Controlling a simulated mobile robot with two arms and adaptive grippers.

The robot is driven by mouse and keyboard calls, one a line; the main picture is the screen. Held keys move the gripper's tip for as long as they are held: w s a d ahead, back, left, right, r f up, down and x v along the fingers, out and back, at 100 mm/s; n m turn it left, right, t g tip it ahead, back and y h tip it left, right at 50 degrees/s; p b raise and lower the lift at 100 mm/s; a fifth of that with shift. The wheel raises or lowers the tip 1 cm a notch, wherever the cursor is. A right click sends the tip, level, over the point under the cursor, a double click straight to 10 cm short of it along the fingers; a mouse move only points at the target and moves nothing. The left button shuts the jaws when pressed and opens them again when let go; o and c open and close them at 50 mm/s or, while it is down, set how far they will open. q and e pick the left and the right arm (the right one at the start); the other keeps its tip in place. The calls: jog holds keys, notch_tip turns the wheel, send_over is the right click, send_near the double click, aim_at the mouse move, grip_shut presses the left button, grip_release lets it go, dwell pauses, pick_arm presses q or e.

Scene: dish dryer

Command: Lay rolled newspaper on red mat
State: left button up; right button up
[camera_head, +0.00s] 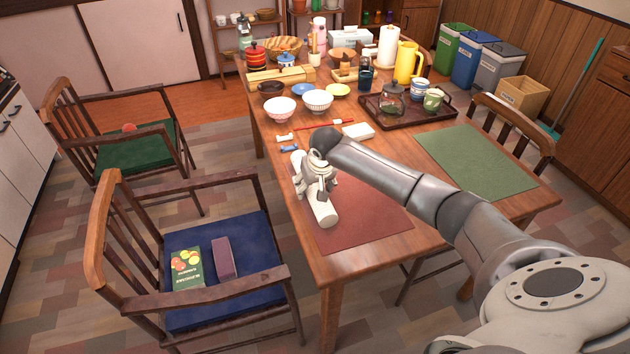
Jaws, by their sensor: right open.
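The red mat (375,214) lies on the near end of the wooden table. The rolled newspaper (322,211), a pale roll, lies along the left part of the mat, its far end reaching toward the mat's far left corner. My right gripper (318,194) is open and pointed down over the middle of the roll. The gripper hides that middle part, and I cannot tell whether the fingers touch the roll. My left gripper is not in view.
A green mat (475,160) lies bare at the right. Beyond the red mat are red chopsticks (325,126), a white block (358,131), bowls (318,100) and a dark tray (440,114) with a teapot. A chair with a blue cushion (235,300) stands at the left.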

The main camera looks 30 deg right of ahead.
jog(key=p+v, duration=0.1)
jog(key=v, duration=1.1)
jog(key=shift+s+f, duration=0.1)
